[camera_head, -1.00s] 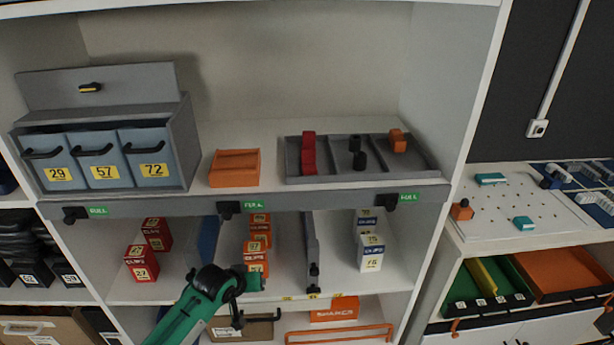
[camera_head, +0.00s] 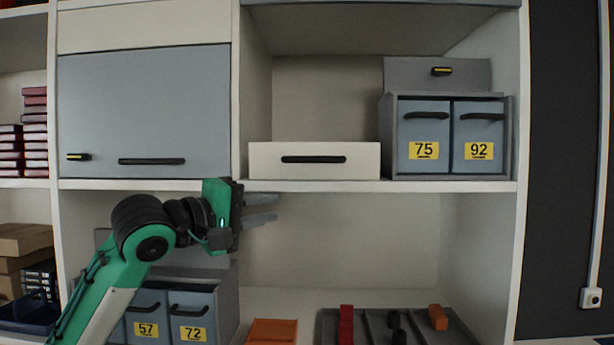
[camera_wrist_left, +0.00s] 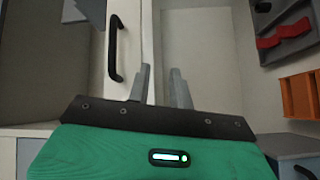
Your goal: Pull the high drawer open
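The high drawer (camera_head: 265,161) is a wide white box with a black bar handle (camera_head: 314,159), sitting shut on the upper shelf. In the left wrist view, turned on its side, a white front with a black handle (camera_wrist_left: 114,48) shows left of the fingers. My left gripper (camera_head: 262,209) is open and empty, its two grey fingers apart and pointing right. It is just below the upper shelf's edge, lower and to the left of the handle, not touching it. In the left wrist view the gripper (camera_wrist_left: 160,88) also has a gap between its fingertips. My right gripper is out of view.
A grey cabinet with drawers 75 and 92 (camera_head: 447,140) stands right of the drawer. A grey flap door (camera_head: 143,110) is at left. Below are drawers 57 and 72 (camera_head: 170,315), an orange tray (camera_head: 272,332) and a divided grey tray (camera_head: 460,333). The middle of the lower bay is free.

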